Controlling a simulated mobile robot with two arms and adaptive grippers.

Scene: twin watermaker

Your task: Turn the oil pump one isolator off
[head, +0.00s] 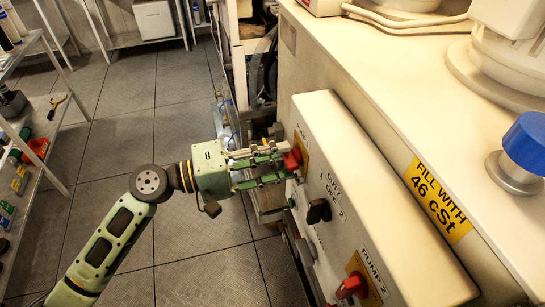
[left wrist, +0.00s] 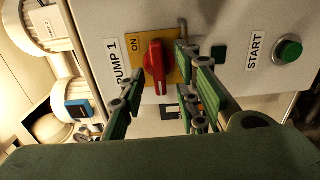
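The pump 1 isolator is a red knob (head: 292,159) on a yellow plate, on the sloping face of the cream panel (head: 345,170). In the left wrist view the red knob (left wrist: 155,67) and its plate (left wrist: 175,50) show clearly, with "ON" and "PUMP 1" lettering beside it. My left gripper (head: 286,166) is at the knob, fingers pointing at the panel. In the left wrist view my left gripper (left wrist: 160,75) is open, one finger to each side of the knob. I cannot tell whether a finger touches it. My right gripper is not in view.
A black duty switch (head: 319,211) and the red pump 2 knob (head: 351,287) sit nearer along the panel. A green start button (left wrist: 288,50) is right of the knob in the left wrist view. A shelf (head: 40,130) stands left; the tiled floor (head: 130,130) between is clear.

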